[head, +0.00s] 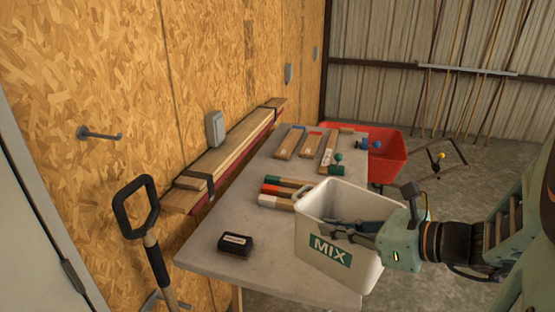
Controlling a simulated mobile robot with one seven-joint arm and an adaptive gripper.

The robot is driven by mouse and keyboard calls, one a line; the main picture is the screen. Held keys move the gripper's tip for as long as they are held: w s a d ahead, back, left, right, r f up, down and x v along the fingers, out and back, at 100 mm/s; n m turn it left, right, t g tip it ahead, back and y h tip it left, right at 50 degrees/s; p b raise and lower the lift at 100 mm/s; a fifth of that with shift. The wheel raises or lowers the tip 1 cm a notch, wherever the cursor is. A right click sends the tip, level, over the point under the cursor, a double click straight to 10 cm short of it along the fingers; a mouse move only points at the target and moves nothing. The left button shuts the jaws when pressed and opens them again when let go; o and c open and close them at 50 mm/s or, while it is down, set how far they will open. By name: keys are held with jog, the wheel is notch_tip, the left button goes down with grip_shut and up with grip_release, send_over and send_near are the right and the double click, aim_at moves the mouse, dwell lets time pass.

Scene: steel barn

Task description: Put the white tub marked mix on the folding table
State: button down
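The white tub (312,225) with a green MIX label is upright, at the near right corner of the folding table (215,262). It hides part of the table's right edge and partly overhangs that edge in the picture. I cannot tell whether its base touches the tabletop. My gripper (350,230) reaches in from the right with its dark fingers at the tub's near rim; it looks shut on the wall there. The inside of the tub is mostly hidden.
A black box (236,245) lies on the near left tabletop. Several colour-ended blocks (280,190) and wooden-handled tools (310,145) lie farther back. Timber boards (232,150) run along the wall side. A red wheelbarrow (385,165) stands beyond. A shovel handle (150,240) stands front left.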

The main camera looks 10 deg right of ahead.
jog(key=w+a+f, duration=0.4)
jog(key=w+f, duration=0.9)
jog(key=shift+w+b, duration=0.3)
jog(key=shift+w, duration=0.1)
jog(key=c, duration=2.7)
grip_release()
jog(key=shift+f, duration=0.2)
jog(key=o, duration=0.5)
jog(key=shift+s+r, duration=0.1)
jog(key=shift+o, duration=0.2)
jog(key=shift+r, duration=0.1)
jog(key=v, duration=1.2)
